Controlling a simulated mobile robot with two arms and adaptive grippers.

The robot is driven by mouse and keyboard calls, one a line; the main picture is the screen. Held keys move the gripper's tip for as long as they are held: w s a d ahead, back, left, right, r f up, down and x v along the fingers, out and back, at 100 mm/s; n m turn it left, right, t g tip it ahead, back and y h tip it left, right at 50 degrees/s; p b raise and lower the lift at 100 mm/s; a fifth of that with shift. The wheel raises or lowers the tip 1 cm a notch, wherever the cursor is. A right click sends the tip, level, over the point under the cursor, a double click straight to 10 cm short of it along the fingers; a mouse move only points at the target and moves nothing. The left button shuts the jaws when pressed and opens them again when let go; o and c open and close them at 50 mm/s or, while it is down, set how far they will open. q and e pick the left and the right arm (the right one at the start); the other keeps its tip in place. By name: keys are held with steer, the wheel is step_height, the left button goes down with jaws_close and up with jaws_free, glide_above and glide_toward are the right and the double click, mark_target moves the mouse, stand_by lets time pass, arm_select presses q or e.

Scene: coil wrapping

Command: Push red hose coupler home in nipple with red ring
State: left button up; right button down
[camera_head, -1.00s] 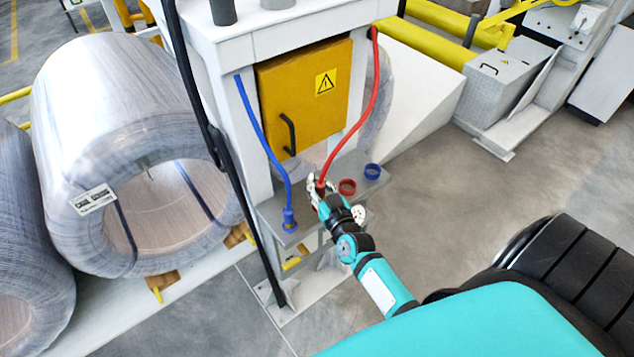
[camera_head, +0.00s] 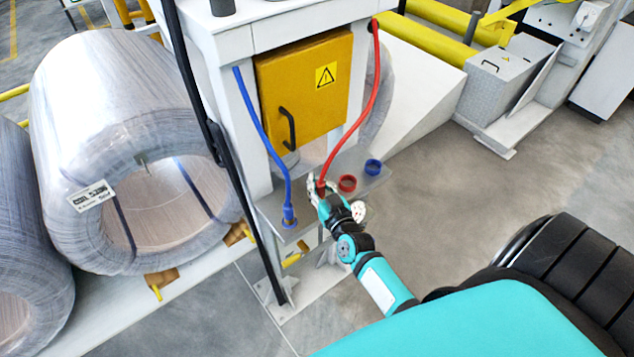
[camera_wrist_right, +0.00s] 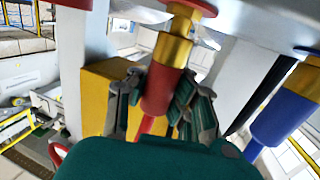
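The red hose coupler (camera_wrist_right: 158,88) shows in the wrist view with its brass collar against a brass nipple (camera_wrist_right: 183,22) that has a red ring (camera_wrist_right: 197,6). Coupler and nipple look in line, with some brass showing between collar and ring. My right gripper (camera_wrist_right: 162,92) has its fingers on both sides of the coupler and looks shut on it; the contact on the left side is hard to see. In the head view the right gripper (camera_head: 321,190) is at the lower end of the red hose (camera_head: 357,115) and hides the coupler and nipple. My left gripper is not in view.
A blue coupler (camera_head: 289,214) on the blue hose sits at the shelf's left end. An open red ring (camera_head: 347,183) and an open blue ring (camera_head: 372,167) are to the right of my gripper. A yellow cabinet door (camera_head: 305,95) stands behind. A large wrapped coil (camera_head: 110,100) is at left.

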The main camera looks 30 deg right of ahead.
steer(key=shift+f+b, duration=0.4)
steer(key=shift+f, duration=0.25)
steer(key=c, duration=1.3)
jaws_free()
steer(key=shift+c, duration=0.2)
steer(key=shift+s, duration=0.1)
steer(key=s+a+r, duration=0.1)
steer(key=s+a, duration=0.1)
steer(key=s, duration=0.9)
steer(key=shift+s, duration=0.35)
